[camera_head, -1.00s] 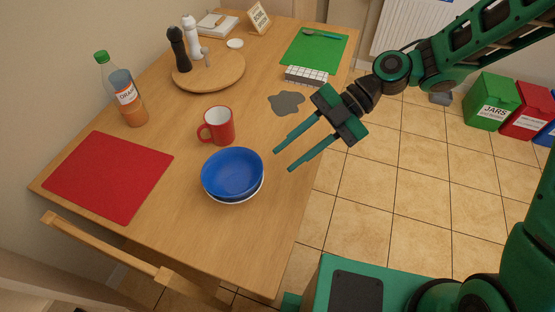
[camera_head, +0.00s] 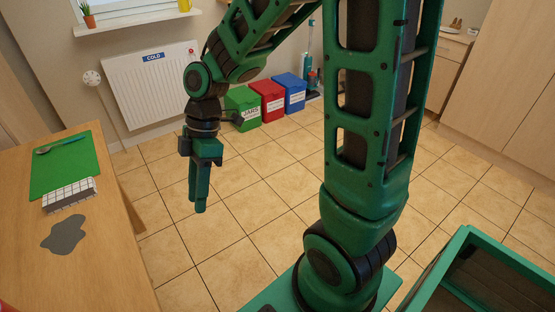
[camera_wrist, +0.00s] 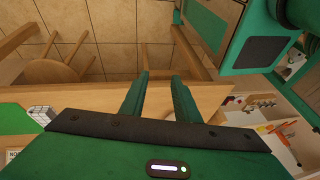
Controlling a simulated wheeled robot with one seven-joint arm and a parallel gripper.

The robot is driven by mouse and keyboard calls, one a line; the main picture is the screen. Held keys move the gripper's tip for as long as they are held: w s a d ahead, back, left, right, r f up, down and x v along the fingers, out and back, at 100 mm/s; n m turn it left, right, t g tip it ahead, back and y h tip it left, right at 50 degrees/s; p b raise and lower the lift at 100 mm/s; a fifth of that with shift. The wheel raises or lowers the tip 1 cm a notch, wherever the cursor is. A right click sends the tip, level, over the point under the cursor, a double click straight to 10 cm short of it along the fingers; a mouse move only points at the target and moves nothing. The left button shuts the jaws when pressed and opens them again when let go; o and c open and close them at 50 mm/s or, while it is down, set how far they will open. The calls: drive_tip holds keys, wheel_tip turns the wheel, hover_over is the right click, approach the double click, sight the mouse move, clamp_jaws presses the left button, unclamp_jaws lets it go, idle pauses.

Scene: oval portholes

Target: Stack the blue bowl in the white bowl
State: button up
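The blue bowl and the white bowl are not visible in either current view. A second earlier, the head view showed the blue bowl sitting in the white bowl on the wooden table, with the white rim showing below it. My gripper (camera_head: 199,205) hangs pointing down beside the table, over the tiled floor in the head view. In the wrist view its two fingers (camera_wrist: 161,78) are apart with nothing held between them. A small pale shape between the fingers' bases is too hidden to name.
The table (camera_head: 100,262) fills the left side, with a green mat (camera_head: 65,168), a checkered box (camera_head: 70,194) and a grey patch (camera_head: 64,234). Green (camera_head: 242,108), red (camera_head: 268,101) and blue (camera_head: 291,92) bins stand by the radiator (camera_head: 152,88). The floor between is clear.

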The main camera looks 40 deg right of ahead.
drive_tip(key=s+d+r+m+h, duration=0.2)
drive_tip(key=s+d+m, duration=0.5)
drive_tip(key=d+m, duration=0.4)
drive_tip(key=s+d+r+m+t+h, duration=0.1)
drive_tip(key=s+d+r+m, duration=0.2)
drive_tip(key=s+d+m, duration=0.5)
drive_tip(key=d+m, duration=0.3)
drive_tip(key=d, duration=0.2)
drive_tip(key=shift+s+r+m+t+h, duration=0.2)
drive_tip(key=shift+r+m+t+h, duration=0.1)
drive_tip(key=shift+r+h, duration=0.1)
